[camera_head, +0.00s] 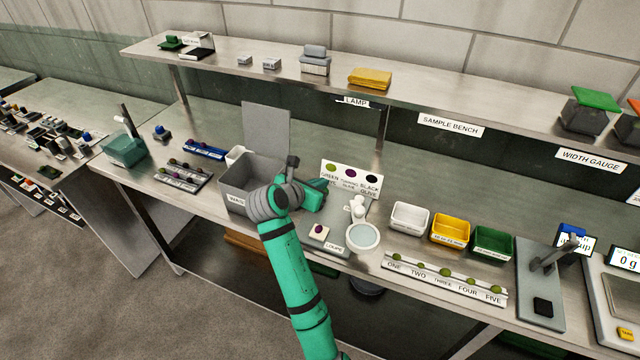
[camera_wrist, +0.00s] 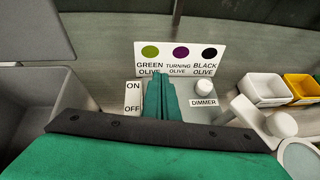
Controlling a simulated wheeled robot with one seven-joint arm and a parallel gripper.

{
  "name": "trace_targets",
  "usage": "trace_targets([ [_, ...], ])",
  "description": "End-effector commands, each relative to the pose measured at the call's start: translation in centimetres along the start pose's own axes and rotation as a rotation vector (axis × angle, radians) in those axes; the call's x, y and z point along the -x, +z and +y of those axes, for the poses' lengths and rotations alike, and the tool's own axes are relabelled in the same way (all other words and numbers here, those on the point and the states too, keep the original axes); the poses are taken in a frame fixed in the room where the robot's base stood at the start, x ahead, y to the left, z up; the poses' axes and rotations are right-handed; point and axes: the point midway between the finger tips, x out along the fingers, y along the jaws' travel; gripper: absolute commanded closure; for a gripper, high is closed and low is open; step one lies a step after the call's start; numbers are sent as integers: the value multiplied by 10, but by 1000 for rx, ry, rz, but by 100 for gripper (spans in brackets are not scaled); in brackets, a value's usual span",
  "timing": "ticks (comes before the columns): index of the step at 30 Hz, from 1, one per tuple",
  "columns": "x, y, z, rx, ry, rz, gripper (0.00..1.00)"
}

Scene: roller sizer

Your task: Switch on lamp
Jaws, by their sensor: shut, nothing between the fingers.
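The switch plate marked ON and OFF (camera_wrist: 133,98) is a pale panel on the bench in the wrist view, with ON at the far end and OFF nearer. My gripper (camera_wrist: 160,92) has its green fingers shut together and empty, just right of the plate. I cannot tell whether they touch it, and they may hide part of it. A white dimmer knob (camera_wrist: 204,87) stands to the right of the fingers. In the head view my gripper (camera_head: 320,186) covers the switch. A LAMP label (camera_head: 354,102) is on the shelf edge above; no lit lamp is distinguishable.
The olive colour card (camera_head: 351,178) stands behind my gripper. A grey waste bin (camera_head: 237,190) is close on the left. The loupe ring (camera_head: 363,236) is at the front right, with white, yellow and green bins (camera_head: 492,243) beyond it.

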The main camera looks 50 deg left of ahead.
Motion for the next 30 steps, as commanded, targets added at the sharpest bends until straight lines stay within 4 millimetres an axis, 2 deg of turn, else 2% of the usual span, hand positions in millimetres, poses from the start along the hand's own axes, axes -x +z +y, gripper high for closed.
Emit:
trace_targets([
  [15, 8, 14, 1, 0, 0, -1, 100],
  [26, 8, 14, 1, 0, 0, 0, 100],
  [30, 16, 12, 0, 0, 1, 0, 100],
])
